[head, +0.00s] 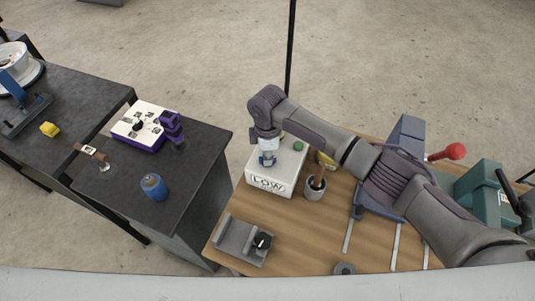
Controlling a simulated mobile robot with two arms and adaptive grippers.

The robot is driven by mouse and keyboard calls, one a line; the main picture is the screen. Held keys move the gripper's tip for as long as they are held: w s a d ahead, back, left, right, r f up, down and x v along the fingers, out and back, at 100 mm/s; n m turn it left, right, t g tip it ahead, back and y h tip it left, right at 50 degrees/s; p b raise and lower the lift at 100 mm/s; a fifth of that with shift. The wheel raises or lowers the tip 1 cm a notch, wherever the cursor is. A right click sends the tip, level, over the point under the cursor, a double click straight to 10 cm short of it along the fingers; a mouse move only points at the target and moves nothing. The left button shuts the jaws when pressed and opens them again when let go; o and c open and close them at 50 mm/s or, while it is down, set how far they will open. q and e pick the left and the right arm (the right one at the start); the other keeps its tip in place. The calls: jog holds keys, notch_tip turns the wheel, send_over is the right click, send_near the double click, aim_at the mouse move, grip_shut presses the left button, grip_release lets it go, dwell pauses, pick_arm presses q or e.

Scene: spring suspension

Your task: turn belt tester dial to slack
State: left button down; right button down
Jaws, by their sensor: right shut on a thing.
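A white box (268,182) with "LOW" on its front and a green button (298,146) on top stands on the wooden table; I take it for the belt tester. My right gripper (267,160) reaches down onto the left part of its top. It is shut on the dial there, which the fingers hide, so I cannot read its setting. My left gripper is not in view.
A grey pot with a wooden-handled tool (315,190) stands close right of the white box. A grey bracket (240,240) lies at the table's front left. A purple tool (172,126) and a blue can (153,186) stand on the dark table. A floor gap separates the tables.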

jog(key=n, duration=0.6)
jog(key=shift+n, duration=0.3)
jog(key=n+b, duration=0.1)
jog(key=n, duration=0.4)
jog(key=shift+n, duration=0.4)
jog(key=c, duration=1.1)
grip_release()
jog(key=shift+r, duration=0.15)
notch_tip(320, 180, up, 12)
jog(key=shift+f, duration=0.1)
